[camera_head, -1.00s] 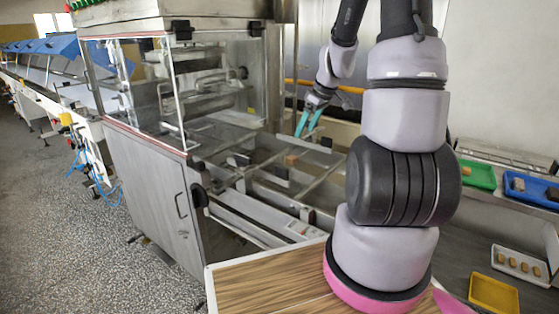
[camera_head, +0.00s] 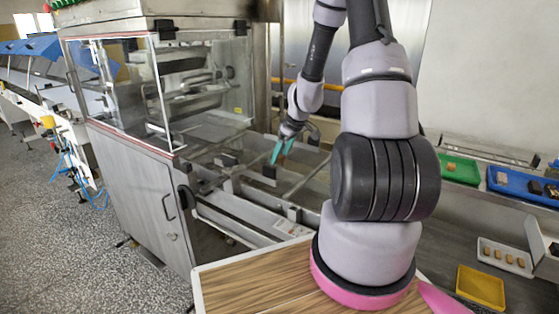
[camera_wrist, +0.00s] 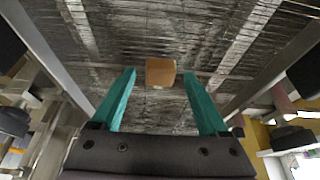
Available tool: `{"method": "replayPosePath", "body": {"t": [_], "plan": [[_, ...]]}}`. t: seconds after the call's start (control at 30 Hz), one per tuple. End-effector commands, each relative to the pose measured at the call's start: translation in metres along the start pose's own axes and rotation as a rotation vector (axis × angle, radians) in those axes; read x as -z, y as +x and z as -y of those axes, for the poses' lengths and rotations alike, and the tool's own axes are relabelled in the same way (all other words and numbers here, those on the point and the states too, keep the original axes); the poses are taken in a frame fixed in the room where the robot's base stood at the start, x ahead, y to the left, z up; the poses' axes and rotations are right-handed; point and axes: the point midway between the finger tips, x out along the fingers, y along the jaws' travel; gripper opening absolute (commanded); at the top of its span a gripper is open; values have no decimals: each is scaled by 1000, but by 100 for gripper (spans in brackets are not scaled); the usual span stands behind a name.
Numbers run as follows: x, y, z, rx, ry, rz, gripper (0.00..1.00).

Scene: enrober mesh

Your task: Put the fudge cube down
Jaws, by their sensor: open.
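The fudge cube (camera_wrist: 160,72) is a small brown block on the wire mesh (camera_wrist: 150,22) of the enrober in the wrist view. It lies just beyond the fingertips, centred across the gap, with mesh showing on both sides. My gripper (camera_wrist: 159,75) has two teal fingers spread apart, and neither is seen touching the cube. In the head view my gripper (camera_head: 282,150) points down low over the mesh section. The cube is hard to make out there behind the fingers.
The glass-walled enrober cabinet (camera_head: 200,85) stands left of the gripper. Metal rails (camera_head: 305,178) cross the mesh section. On the right bench are a green tray (camera_head: 460,170), a blue tray (camera_head: 520,186), a white tray (camera_head: 505,256) and a yellow tray (camera_head: 481,288).

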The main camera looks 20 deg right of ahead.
Motion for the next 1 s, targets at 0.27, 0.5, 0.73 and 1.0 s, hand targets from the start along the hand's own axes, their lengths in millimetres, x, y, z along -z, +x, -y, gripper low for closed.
{"method": "replayPosePath", "body": {"t": [0.27,0.5,0.73,1.0], "plan": [[0,2,0,-1,0,-1,70],[0,2,0,-1,0,-1,10],[1,0,0,-1,-1,-1,10],[18,-38,-1,-6,-5,-5,10]]}}
